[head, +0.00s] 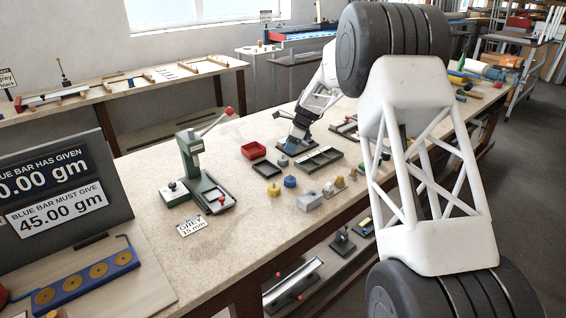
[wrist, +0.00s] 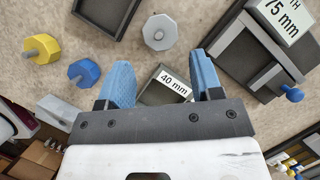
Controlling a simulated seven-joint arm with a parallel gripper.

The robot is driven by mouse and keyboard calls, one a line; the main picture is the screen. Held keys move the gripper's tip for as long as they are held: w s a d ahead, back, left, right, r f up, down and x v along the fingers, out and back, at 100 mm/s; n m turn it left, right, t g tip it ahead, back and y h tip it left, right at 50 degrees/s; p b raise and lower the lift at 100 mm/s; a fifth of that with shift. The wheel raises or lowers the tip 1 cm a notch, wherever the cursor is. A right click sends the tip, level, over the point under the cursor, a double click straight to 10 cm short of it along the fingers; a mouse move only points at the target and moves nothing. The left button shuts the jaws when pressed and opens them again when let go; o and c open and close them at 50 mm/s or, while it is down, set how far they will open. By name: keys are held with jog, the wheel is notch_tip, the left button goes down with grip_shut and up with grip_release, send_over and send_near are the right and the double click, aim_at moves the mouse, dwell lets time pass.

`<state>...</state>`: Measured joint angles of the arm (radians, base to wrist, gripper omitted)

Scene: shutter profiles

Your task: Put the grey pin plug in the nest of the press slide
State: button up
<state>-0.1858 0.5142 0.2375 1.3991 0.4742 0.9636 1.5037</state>
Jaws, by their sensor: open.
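The nest is too small to make out.
A yellow plug (wrist: 42,45) and a blue plug (wrist: 82,74) stand left of the grey one. A 40 mm label (wrist: 174,84) shows between my fingers. A red bin (head: 255,150) and dark trays (head: 318,159) are close by.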

aim_at(283, 156)
jog(key=shift+x, duration=0.85)
jog(key=shift+a+x, duration=0.2)
jog(key=shift+x, duration=2.4)
jog(key=shift+r, duration=0.1)
jog(key=c, duration=0.8)
jog(key=shift+r, duration=0.2)
jog(key=shift+r, duration=4.85)
